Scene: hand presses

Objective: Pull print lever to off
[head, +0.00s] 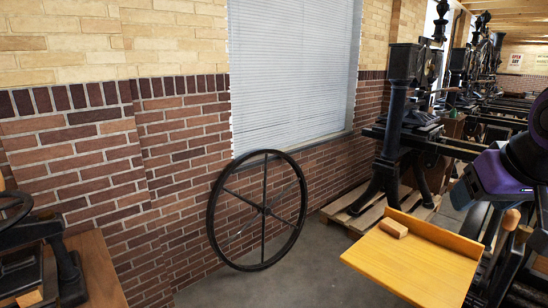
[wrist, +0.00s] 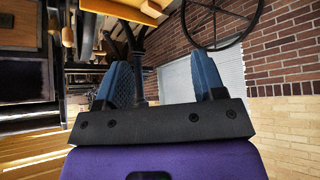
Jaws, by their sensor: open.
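My gripper (wrist: 163,82) shows in the wrist view with its two blue fingers wide apart and nothing between them. A wooden handle (head: 511,219) stands on the near press (head: 484,228) just below my wrist. It looks like a lever grip, but whether it is the print lever I cannot tell. The gripper is apart from it. Much of the press is hidden by my arm or cut off by the frame.
A yellow board (head: 420,262) with a wooden block (head: 394,228) on it juts left from the near press. A large spoked wheel (head: 258,210) leans on the brick wall. Another black press (head: 398,130) stands on a pallet behind. The floor between is clear.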

